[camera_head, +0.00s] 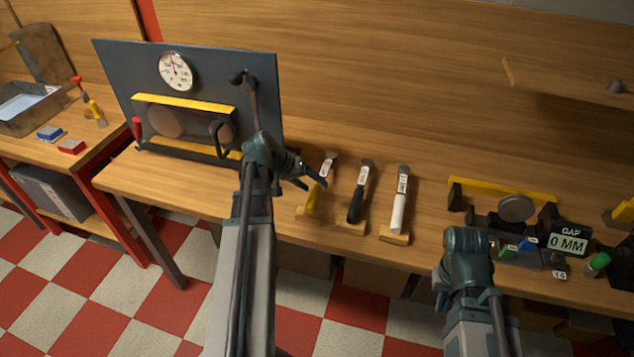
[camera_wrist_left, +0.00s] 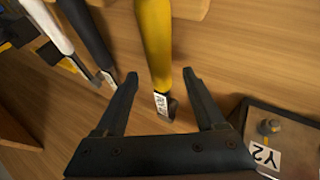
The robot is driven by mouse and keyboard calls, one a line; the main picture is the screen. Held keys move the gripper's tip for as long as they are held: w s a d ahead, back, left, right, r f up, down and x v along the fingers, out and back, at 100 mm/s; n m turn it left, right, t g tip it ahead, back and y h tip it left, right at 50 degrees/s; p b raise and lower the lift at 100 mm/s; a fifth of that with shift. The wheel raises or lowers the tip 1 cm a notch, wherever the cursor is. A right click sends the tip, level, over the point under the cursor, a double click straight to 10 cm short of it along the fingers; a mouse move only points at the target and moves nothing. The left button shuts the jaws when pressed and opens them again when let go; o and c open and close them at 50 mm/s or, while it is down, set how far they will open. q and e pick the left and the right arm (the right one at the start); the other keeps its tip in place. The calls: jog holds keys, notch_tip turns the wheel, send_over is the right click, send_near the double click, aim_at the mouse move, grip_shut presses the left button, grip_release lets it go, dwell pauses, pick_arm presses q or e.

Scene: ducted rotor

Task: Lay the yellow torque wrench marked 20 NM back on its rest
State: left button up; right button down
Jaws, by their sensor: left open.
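The yellow torque wrench (camera_head: 312,200) lies with its handle on a wooden rest (camera_head: 306,215) on the bench, its head toward the back wall. Its white label is too small to read. In the left wrist view the yellow wrench (camera_wrist_left: 153,40) runs down between the fingers, its labelled end near the palm; part of the wooden rest (camera_wrist_left: 192,8) shows at the top. My left gripper (camera_head: 308,180) is open around the wrench's head end, with gaps on both sides. My right arm's wrist is at the lower right; its fingers are hidden.
A black-handled wrench (camera_head: 356,205) and a white-handled wrench (camera_head: 398,212) lie on rests to the right. A dark panel with a gauge (camera_head: 176,70) stands at left. A gap display (camera_head: 568,240) and fixture stand at right. A Y2 tag (camera_wrist_left: 266,156) shows in the left wrist view.

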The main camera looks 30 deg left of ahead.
pick_arm(q)
jog(key=p+v, duration=0.7)
jog(key=v, duration=0.3)
jog(key=shift+s+r, duration=0.15)
jog(key=shift+r, duration=0.1)
jog(key=s+d+f+m+g+y, duration=0.1)
jog(key=s+d+m+g+y, duration=0.1)
jog(key=d, duration=0.9)
jog(key=s+d+f+m+g+y, duration=0.2)
jog(key=s+d+m, duration=0.1)
jog(key=d, duration=0.9)
jog(key=s+d+f+m+g+y, duration=0.1)
jog(key=s+d, duration=0.3)
jog(key=d, duration=0.8)
jog(key=shift+s+f+m+g+y, duration=0.2)
jog(key=shift+s+m+g+y, duration=0.2)
jog(key=shift+m+g, duration=0.3)
jog(key=shift+d, duration=0.15)
